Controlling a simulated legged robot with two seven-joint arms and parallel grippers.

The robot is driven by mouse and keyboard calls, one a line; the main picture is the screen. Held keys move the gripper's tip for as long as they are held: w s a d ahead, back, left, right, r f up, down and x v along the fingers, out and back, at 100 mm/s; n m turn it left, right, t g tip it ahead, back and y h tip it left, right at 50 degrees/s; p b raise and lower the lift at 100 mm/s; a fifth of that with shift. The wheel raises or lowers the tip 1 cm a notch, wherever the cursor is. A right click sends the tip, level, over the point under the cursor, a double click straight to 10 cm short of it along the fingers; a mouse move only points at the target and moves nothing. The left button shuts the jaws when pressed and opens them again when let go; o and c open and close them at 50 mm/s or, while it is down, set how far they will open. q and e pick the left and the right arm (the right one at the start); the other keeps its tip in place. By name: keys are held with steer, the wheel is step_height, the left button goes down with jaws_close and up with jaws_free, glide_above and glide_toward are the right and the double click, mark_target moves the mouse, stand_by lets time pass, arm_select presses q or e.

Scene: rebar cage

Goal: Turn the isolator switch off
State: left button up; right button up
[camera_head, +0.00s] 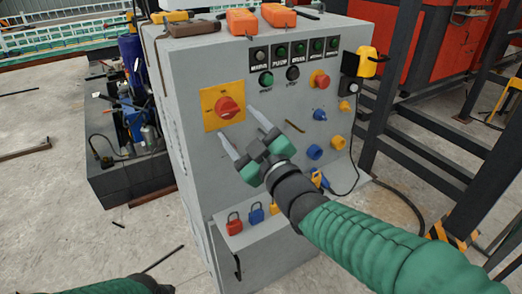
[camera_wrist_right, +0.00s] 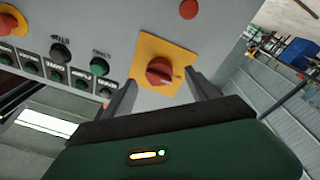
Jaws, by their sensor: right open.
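The isolator switch is a red rotary knob (camera_head: 228,107) on a yellow square plate (camera_head: 209,97), on the front of a grey control cabinet (camera_head: 190,75). My right gripper (camera_head: 243,130) is open, its two grey fingers pointing at the panel just below and right of the knob. In the right wrist view the knob (camera_wrist_right: 160,71) shows beyond and between the open fingers (camera_wrist_right: 158,90), with nothing held. I cannot tell whether a fingertip touches the panel. My left gripper is not in view; only a piece of my left arm shows at the bottom left of the head view.
Indicator lamps and green and black buttons (camera_head: 266,79) sit above right of the switch, with a red emergency stop (camera_head: 319,79). Coloured padlocks (camera_head: 235,223) hang lower down. Orange devices (camera_head: 242,22) lie on top. A yellow pendant (camera_head: 370,62) with a cable is at the right edge.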

steer(key=v, duration=1.2)
steer(key=shift+p, duration=0.45)
